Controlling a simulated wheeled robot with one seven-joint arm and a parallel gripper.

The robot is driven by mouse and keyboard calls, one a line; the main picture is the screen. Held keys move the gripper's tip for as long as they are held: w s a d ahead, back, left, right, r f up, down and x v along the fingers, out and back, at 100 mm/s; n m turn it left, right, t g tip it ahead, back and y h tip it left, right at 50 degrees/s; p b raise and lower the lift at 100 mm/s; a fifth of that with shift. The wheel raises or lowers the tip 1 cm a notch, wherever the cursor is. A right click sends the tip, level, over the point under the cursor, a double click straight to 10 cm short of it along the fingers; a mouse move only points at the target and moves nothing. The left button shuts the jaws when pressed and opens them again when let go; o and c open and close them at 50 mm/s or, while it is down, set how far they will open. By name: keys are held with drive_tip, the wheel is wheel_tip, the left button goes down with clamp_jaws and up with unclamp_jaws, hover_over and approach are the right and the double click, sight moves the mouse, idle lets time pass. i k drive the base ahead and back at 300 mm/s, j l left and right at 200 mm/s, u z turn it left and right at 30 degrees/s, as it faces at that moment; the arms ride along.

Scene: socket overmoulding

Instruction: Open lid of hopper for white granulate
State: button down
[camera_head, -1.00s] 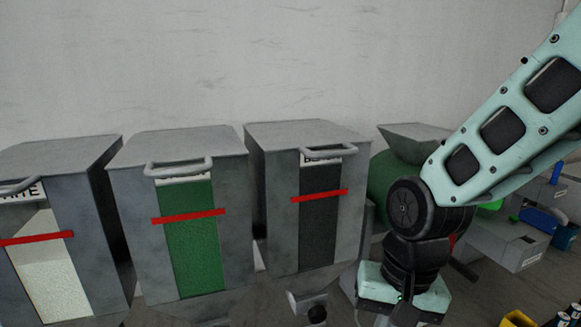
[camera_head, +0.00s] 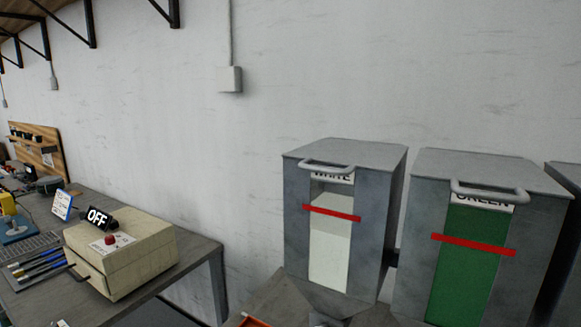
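The hopper for white granulate (camera_head: 297,235) stands right of centre in the head view, a grey metal box. Its label reads WHITE, partly covered by the handle. Its flat grey lid (camera_head: 355,153) is shut, with a bar handle (camera_head: 327,167) at the front edge. Through its front window, pale granulate (camera_head: 329,250) shows below a slanted surface, with a red strip (camera_head: 332,213) across the window. My gripper and arm are not in view.
The hopper marked GREEN (camera_head: 412,240) stands to the right, its lid shut; another hopper (camera_head: 567,175) is cut off at the right edge. At left, a workbench (camera_head: 200,270) carries a beige box (camera_head: 130,265) with an OFF sign (camera_head: 98,218), tools and other items.

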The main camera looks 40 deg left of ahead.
sight(354, 154)
drive_tip(key=u, duration=1.45)
